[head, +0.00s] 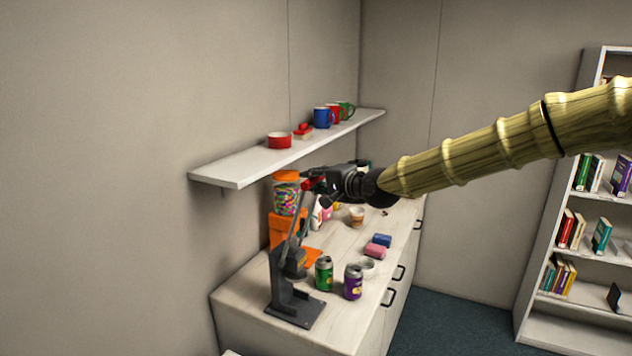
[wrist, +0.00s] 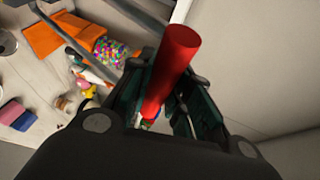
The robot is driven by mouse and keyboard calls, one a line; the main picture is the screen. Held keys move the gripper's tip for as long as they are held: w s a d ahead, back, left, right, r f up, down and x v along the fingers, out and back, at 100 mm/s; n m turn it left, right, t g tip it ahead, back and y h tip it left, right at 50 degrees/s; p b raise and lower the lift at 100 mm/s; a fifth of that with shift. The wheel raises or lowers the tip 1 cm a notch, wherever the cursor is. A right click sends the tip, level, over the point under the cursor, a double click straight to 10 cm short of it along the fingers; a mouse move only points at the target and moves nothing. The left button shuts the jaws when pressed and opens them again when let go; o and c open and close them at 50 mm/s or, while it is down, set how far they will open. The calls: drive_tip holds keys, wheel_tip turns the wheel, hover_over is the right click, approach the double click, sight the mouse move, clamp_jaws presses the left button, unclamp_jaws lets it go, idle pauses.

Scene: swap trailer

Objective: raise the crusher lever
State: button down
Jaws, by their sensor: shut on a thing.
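The can crusher (head: 291,290) is a dark grey press standing on the near end of the counter. Its lever (head: 304,215) rises steeply from the body. The red handle (wrist: 174,62) at its end sits between my fingers in the wrist view. My gripper (head: 318,182) is shut on this red handle, above the counter and just below the shelf; it also shows in the wrist view (wrist: 158,105). The grey lever arms (wrist: 65,35) run to the upper left there. In the head view my gripper hides most of the red handle.
A green can (head: 324,274) and a purple can (head: 353,282) stand beside the crusher. An orange candy dispenser (head: 284,230) stands behind it.

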drive_tip(key=shift+r, duration=0.25)
drive_tip(key=c, duration=1.7)
unclamp_jaws()
drive_tip(key=o, duration=0.4)
drive_tip(key=shift+w+a+f, duration=0.1)
drive_tip(key=shift+a+f, duration=0.05)
drive_tip(key=shift+d, duration=0.25)
drive_tip(key=v, duration=1.1)
drive_tip(key=shift+s+d, duration=0.2)
drive_tip(key=shift+s, duration=0.1)
